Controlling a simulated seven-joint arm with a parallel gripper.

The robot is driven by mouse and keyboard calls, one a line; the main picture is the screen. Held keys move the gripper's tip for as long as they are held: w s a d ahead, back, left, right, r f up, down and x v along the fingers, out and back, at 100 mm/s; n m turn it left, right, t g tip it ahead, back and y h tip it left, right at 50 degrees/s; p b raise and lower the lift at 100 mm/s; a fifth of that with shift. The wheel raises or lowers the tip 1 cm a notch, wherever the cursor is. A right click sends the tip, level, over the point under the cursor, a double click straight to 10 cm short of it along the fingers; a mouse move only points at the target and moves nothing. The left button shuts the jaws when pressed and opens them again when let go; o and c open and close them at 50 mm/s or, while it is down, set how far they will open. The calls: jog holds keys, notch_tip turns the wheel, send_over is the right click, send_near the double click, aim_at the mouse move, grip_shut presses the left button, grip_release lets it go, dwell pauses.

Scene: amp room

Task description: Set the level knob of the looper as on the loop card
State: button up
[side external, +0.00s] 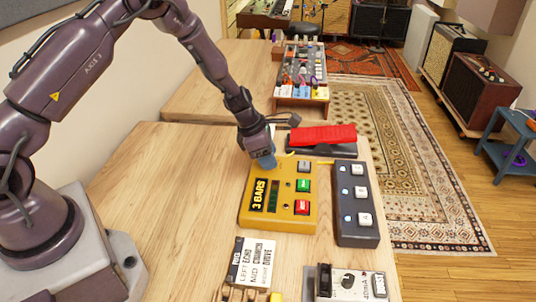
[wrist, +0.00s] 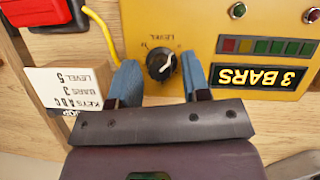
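The yellow looper (side external: 287,198) lies on the wooden table, and its display reads "3 BARS". Its black level knob (wrist: 161,64) shows in the wrist view with a white pointer aimed to the upper right of that picture. My gripper (side external: 265,162) is over the looper's far left corner and hides the knob in the side view. In the wrist view my gripper (wrist: 161,80) is open, with one blue finger on each side of the knob and gaps between.
A dark pedal (side external: 343,225) with several lettered keys stands right of the looper. A red-topped pedal (side external: 322,136) is behind it. Another white card (side external: 243,275) and a white pedal (side external: 347,286) are in front. A yellow cable (wrist: 101,32) runs beside the looper. The table's left is clear.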

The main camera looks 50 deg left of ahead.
grip_shut()
